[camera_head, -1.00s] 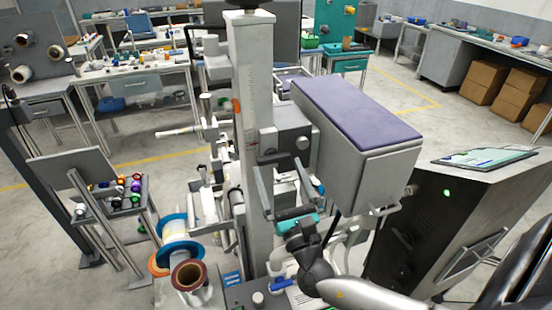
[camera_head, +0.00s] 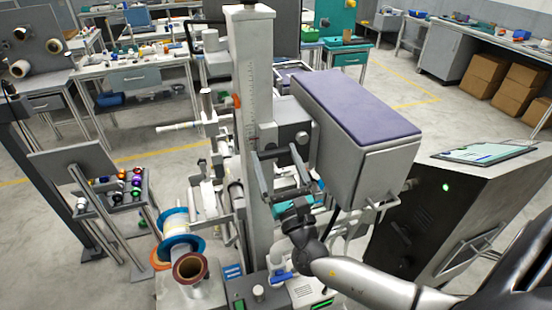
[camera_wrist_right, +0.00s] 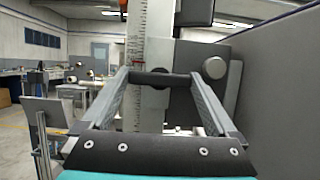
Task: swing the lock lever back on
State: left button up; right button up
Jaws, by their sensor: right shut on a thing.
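A dark horizontal bar (camera_wrist_right: 160,78), which looks like the lock lever, crosses the front of the grey column (camera_wrist_right: 153,110) in the right wrist view. My right gripper (camera_wrist_right: 162,77) has one finger at each end of this bar and is shut on it. In the head view my right gripper (camera_head: 278,152) reaches up to the column from below, just left of the big grey box with a purple top (camera_head: 355,103). The bar is small there and its exact angle is hard to tell. My left gripper is not in view.
A round knob (camera_wrist_right: 214,68) sits just right of the bar. The grey box stands close on the right. Copper and blue-rimmed spools (camera_head: 190,268) stand low at the left. A dark cabinet with a screen (camera_head: 484,152) stands at the right.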

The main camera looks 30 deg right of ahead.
jog(key=shift+c, duration=1.2)
